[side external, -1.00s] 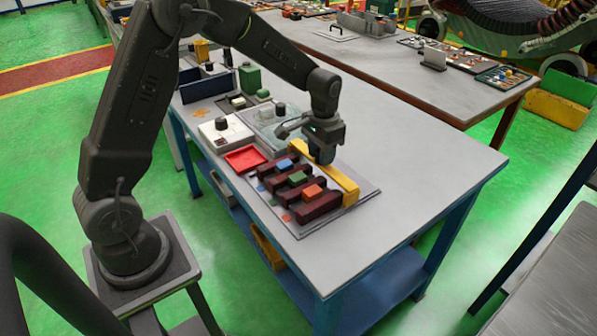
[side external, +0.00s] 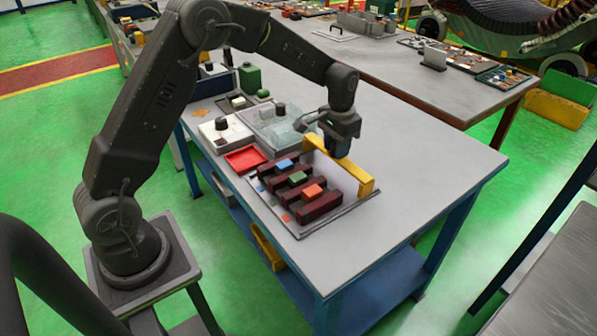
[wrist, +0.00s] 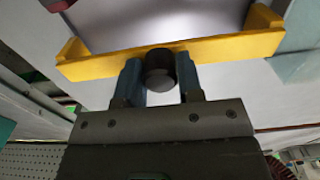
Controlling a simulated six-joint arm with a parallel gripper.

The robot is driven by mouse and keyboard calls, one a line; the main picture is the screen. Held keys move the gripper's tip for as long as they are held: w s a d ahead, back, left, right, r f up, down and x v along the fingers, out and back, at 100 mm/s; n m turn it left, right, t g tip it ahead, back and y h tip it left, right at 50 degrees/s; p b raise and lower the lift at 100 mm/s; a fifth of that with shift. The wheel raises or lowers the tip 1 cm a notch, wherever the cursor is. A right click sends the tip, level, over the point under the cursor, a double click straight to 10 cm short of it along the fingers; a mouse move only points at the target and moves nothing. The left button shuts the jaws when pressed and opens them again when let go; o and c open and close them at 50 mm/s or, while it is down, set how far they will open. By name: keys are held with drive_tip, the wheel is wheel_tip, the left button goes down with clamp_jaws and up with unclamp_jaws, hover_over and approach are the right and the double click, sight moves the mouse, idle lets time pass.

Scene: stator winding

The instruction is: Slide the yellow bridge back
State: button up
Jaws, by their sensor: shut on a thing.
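The yellow bridge (side external: 350,173) stands along the far right edge of the grey base plate (side external: 343,210), beside the row of dark red blocks (side external: 318,207). In the wrist view, the bridge (wrist: 225,49) runs across the picture, with a foot at each end and a round black knob (wrist: 159,70) at its middle. My gripper (side external: 338,150) is above the bridge. In the wrist view its two bluish fingers (wrist: 159,80) stand on both sides of the knob and are closed on it. In the side view my gripper hides the knob and part of the bridge.
Blue (side external: 285,163), green (side external: 297,178) and orange (side external: 313,191) pieces sit on the dark red blocks. A red tray (side external: 246,159) and a white box (side external: 226,131) stand to the left. The tabletop right of the bridge (side external: 430,165) is clear.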

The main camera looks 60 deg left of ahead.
drive_tip(key=o, duration=0.7)
drive_tip(key=shift+w, duration=0.1)
drive_tip(key=shift+r, duration=0.1)
drive_tip(key=shift+r, duration=2.9)
drive_tip(key=s+d+r+t, duration=0.25)
drive_tip(key=s+r, duration=0.35)
drive_tip(key=s, duration=0.4)
drive_tip(key=s+d+r+t, duration=0.25)
drive_tip(key=s+r, duration=0.45)
drive_tip(key=s, duration=0.4)
drive_tip(key=shift+t, duration=0.3)
drive_tip(key=s, duration=0.3)
drive_tip(key=s+f, duration=0.1)
drive_tip(key=s, duration=0.1)
drive_tip(key=s+d+f, duration=0.1)
drive_tip(key=s, duration=0.2)
drive_tip(key=shift+s+d+f, duration=0.1)
drive_tip(key=shift+s+f, duration=0.1)
drive_tip(key=shift+s, duration=0.1)
